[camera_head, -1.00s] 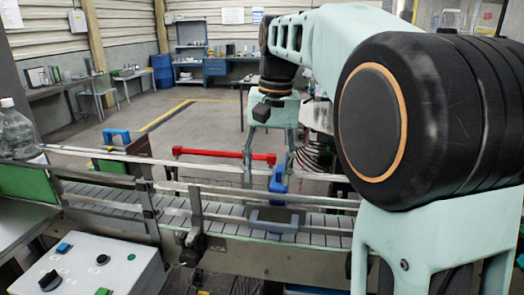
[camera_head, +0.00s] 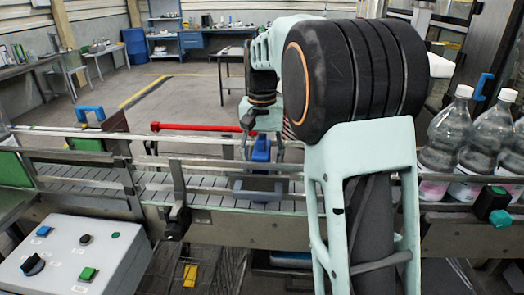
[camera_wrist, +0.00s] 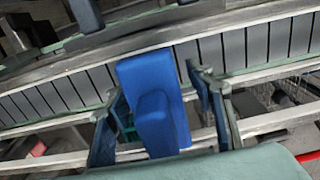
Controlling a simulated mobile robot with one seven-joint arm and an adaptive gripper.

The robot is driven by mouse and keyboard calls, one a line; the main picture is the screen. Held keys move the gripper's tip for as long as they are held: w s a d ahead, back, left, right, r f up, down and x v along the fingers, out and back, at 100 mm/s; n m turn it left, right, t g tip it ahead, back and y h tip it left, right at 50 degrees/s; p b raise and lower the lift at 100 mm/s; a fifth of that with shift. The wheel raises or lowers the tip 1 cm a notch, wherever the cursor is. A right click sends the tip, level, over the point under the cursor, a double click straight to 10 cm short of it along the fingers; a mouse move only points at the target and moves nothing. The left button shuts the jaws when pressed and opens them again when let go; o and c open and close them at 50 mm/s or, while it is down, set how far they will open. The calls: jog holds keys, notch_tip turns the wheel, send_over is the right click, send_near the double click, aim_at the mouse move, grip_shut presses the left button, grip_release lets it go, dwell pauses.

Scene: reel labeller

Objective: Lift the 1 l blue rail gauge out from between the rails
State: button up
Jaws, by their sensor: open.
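The blue rail gauge (camera_head: 261,148) stands upright between the rails of the conveyor, with a wider grey-blue part (camera_head: 258,188) low over the slats. In the wrist view the gauge (camera_wrist: 152,85) shows as a blue block with a raised blue grip. My gripper (camera_head: 263,146) points down at it from above. In the wrist view my gripper (camera_wrist: 162,108) is open, one finger on each side of the blue grip. I see a gap at the right finger; contact at the left is hard to tell. My arm hides part of the conveyor.
Metal guide rails (camera_head: 70,132) run along both sides of the slatted belt (camera_head: 90,176). Clear bottles (camera_head: 484,145) stand at the right. A red bar (camera_head: 200,127) lies behind the conveyor. A control box (camera_head: 75,258) is at the front left. Open floor lies beyond.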

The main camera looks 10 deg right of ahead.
aim_at(262, 136)
jog(key=shift+f, duration=0.85)
jog(key=shift+c, duration=0.3)
grip_shut()
notch_tip(262, 136, up, 6)
jog(key=p, duration=0.5)
jog(key=shift+f, duration=0.1)
jog(key=shift+r+p, duration=0.55)
jog(key=shift+r, duration=4.35)
